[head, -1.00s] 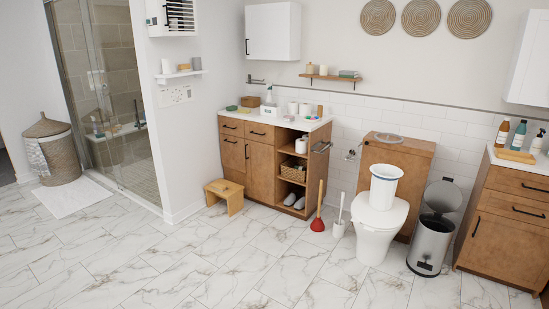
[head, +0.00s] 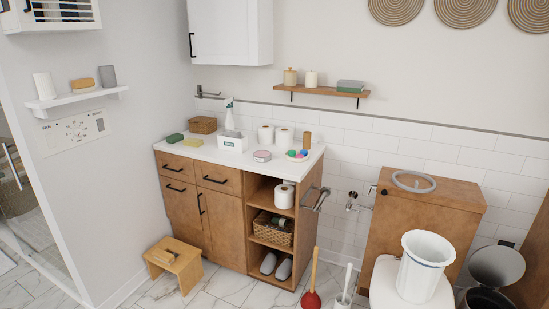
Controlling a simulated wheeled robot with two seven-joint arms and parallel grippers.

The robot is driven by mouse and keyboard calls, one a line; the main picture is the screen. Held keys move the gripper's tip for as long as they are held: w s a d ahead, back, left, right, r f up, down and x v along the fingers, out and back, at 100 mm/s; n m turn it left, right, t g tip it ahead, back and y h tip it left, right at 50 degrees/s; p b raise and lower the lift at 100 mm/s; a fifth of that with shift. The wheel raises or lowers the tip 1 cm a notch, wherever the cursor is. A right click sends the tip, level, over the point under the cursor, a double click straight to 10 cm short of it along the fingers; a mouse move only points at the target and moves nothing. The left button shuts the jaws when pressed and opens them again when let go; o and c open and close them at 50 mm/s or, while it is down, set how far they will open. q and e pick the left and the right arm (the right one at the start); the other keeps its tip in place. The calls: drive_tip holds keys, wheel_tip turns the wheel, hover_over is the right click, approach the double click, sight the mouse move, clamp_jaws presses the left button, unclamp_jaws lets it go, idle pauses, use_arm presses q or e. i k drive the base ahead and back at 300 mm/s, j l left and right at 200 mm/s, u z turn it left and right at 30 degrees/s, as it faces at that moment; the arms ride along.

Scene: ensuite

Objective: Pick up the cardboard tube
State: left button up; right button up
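A small upright brown cylinder that looks like the cardboard tube (head: 307,140) stands near the right back of the white countertop (head: 205,151), over a wooden cabinet. It stands behind a plate (head: 298,155) with small colored items and to the right of two white toilet paper rolls (head: 284,137). Neither of my grippers is in view.
The counter also holds a tissue box (head: 232,143), a woven box (head: 203,125), a green sponge (head: 175,138) and a pink round tin (head: 262,156).

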sight(307, 135)
drive_tip(key=i+j+z, duration=0.15)
drive_tip(key=i, duration=0.3)
drive_tip(key=i+j+z, duration=0.2)
drive_tip(key=i, duration=0.25)
drive_tip(key=i+j+u, duration=0.1)
drive_tip(key=i+j, duration=0.2)
drive_tip(key=i, duration=0.3)
drive_tip(key=i+j+u, duration=0.1)
drive_tip(key=i+j, duration=0.15)
drive_tip(key=i, duration=0.35)
drive_tip(key=i+j+u, duration=0.15)
drive_tip(key=i, duration=0.45)
drive_tip(key=i+j+u, duration=0.1)
drive_tip(key=i, duration=0.55)
drive_tip(key=j, duration=0.1)
